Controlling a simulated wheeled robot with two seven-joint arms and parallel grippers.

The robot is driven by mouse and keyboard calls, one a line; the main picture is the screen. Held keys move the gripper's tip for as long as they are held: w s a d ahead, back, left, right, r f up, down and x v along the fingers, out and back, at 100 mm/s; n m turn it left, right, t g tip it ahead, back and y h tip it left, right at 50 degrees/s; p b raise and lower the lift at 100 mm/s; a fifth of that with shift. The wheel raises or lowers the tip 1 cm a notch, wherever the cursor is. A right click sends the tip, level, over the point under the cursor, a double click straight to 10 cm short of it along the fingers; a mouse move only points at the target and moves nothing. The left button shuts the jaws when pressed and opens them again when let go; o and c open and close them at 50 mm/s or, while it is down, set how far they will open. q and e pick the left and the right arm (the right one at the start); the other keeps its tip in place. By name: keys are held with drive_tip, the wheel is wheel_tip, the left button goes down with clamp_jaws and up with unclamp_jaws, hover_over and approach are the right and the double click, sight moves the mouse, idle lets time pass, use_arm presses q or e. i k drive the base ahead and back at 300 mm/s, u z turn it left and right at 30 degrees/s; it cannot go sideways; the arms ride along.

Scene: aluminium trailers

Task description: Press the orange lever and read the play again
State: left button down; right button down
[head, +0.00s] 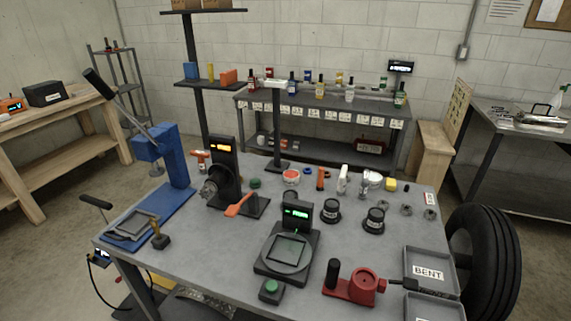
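The orange lever (238,207) sticks out at the front of a black test stand (224,170) left of the middle of the grey workbench. It slants down to the left, with its wide end at the lower left. A small display (221,147) with orange characters is at the top of the stand's column. The characters are too small to read. A metal hub-like part (209,188) sits at the stand's left side. Neither of my grippers shows in the head view, and nothing touches the lever.
A blue arbor press (167,160) with a long handle stands left of the stand. A black scale (287,252) with a green display stands in front, right. A red tool (356,286), a tray labelled BENT (429,290) and a tire (487,255) are at the right.

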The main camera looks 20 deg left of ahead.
sight(233, 211)
drive_tip(key=z, duration=0.5)
drive_tip(key=k, duration=0.6)
drive_tip(key=z, duration=0.25)
drive_tip(key=i, duration=1.05)
drive_tip(key=u, duration=1.05)
drive_tip(key=i, duration=0.25)
drive_tip(key=u, duration=0.4)
